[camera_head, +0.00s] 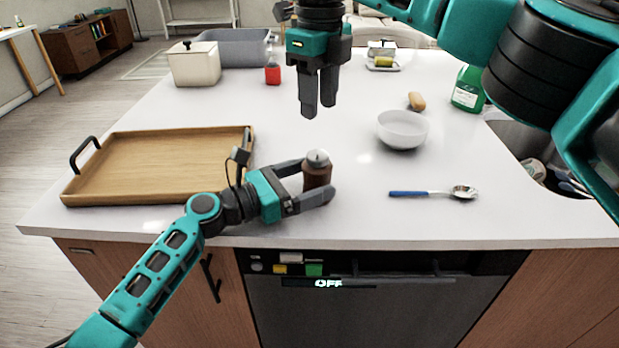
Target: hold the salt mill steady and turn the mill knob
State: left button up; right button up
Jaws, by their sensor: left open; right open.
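The salt mill (317,173) is a small brown cylinder that stands upright near the front edge of the white counter. Its mill knob (317,156) is a silver-grey cap on top. My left gripper (311,181) is open, with its two fingers on either side of the mill body, low over the counter; I cannot tell whether they touch it. My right gripper (317,110) is open and empty, pointing down above the counter, above and behind the mill in the picture. Its fingers are apart from the knob.
A wooden tray (160,165) lies left of the mill. A white bowl (402,130) and a blue-handled spoon (432,193) lie to the right, before the sink (525,150). A red timer-like object (272,74) and cream canister (195,65) stand behind.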

pick_arm(q)
jog(key=shift+w+d, duration=0.15)
jog(key=shift+d, duration=0.1)
jog(key=shift+c, duration=0.4)
